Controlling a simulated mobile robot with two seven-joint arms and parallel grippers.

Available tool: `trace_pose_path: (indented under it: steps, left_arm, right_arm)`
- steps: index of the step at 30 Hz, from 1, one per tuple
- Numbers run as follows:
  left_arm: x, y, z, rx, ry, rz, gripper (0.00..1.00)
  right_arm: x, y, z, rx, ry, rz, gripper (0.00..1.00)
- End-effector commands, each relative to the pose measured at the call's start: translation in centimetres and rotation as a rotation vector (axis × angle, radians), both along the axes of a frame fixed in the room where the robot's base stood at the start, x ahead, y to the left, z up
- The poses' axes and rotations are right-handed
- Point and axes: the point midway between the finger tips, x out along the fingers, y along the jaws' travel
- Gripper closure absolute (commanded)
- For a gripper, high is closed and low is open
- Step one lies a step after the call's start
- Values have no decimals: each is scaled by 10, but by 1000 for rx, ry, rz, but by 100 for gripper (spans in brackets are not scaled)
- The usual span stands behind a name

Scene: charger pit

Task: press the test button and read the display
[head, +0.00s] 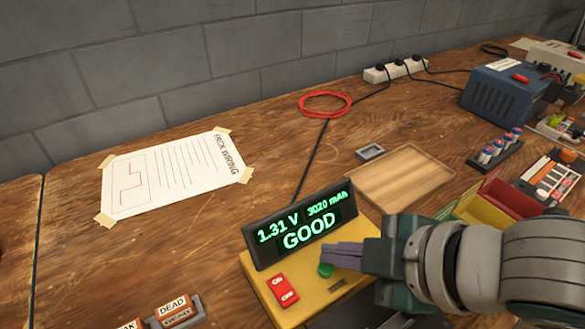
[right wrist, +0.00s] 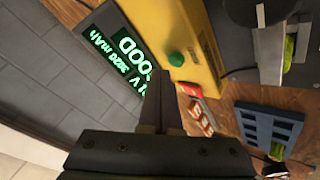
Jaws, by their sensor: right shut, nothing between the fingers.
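The yellow tester (head: 262,289) stands on the wooden bench at the lower middle of the head view. Its tilted display (head: 301,227) is lit and reads "1.31 V", "3020 mAh" and "GOOD" in green. The green test button (head: 325,270) is on the tester's top, below the display; it also shows in the right wrist view (right wrist: 176,59). My right gripper (head: 325,254) is shut and empty, with its fingertips right beside the button. I cannot tell whether they touch it. The display is partly visible in the right wrist view (right wrist: 120,55). My left gripper is not in view.
A red rocker-like part (head: 284,290) sits on the tester's left. A "DEAD" sorting tray (head: 178,312) is at the front left. A wooden tray (head: 400,176), coloured bins (head: 508,196) and a blue power supply (head: 503,90) are to the right. A "PACK WIRING" sheet (head: 175,176) lies left.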

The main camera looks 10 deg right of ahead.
Motion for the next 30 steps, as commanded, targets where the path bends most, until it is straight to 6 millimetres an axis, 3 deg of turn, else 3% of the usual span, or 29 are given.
trace_pose_path:
  steps: [30]
  left_arm:
    - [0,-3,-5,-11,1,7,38]
  right_arm:
    - [0,0,-11,0,0,0,100]
